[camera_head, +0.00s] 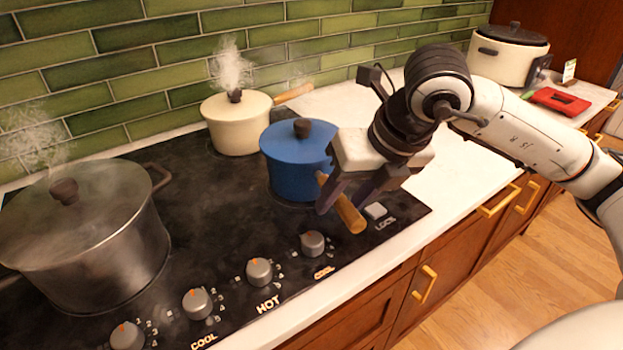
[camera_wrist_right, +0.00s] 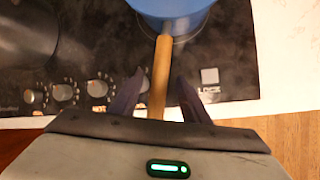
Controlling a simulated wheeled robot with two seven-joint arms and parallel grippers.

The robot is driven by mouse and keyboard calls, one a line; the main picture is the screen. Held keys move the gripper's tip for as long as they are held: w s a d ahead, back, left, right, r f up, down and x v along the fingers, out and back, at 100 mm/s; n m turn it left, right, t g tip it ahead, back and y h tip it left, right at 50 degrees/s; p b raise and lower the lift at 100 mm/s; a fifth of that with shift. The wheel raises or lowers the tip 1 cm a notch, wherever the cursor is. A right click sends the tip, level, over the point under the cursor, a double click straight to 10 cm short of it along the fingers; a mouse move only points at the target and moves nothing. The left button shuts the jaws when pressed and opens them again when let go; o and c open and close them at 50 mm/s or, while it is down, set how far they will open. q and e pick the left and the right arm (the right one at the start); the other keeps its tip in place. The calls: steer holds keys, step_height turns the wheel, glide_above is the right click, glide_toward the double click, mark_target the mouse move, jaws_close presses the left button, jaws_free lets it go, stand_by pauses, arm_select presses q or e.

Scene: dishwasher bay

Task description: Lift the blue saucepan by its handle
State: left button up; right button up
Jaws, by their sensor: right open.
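The blue saucepan (camera_head: 292,163) with a dark lid knob stands on the right part of the black cooktop. Its wooden handle (camera_head: 347,212) points toward the counter's front edge. My right gripper (camera_head: 342,206) is open around the handle, with the handle between its two fingers. In the right wrist view the blue pan (camera_wrist_right: 170,10) is at the top, and the handle (camera_wrist_right: 161,75) runs down between the spread fingers (camera_wrist_right: 157,95). A gap shows on each side of the handle. My left gripper is not in view.
A cream saucepan (camera_head: 236,125) steams behind the blue one. A large steel pot (camera_head: 85,235) steams at the left. Several knobs (camera_head: 259,272) line the cooktop front. A cream cooker (camera_head: 505,55) and a red item (camera_head: 560,101) stand at the far right of the white counter (camera_head: 465,165).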

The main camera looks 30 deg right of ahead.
steer(key=shift+x, duration=0.95)
steer(key=shift+r, duration=0.1)
jaws_close()
stand_by(0.4)
steer(key=shift+w+r, duration=0.1)
steer(key=shift+r, duration=0.1)
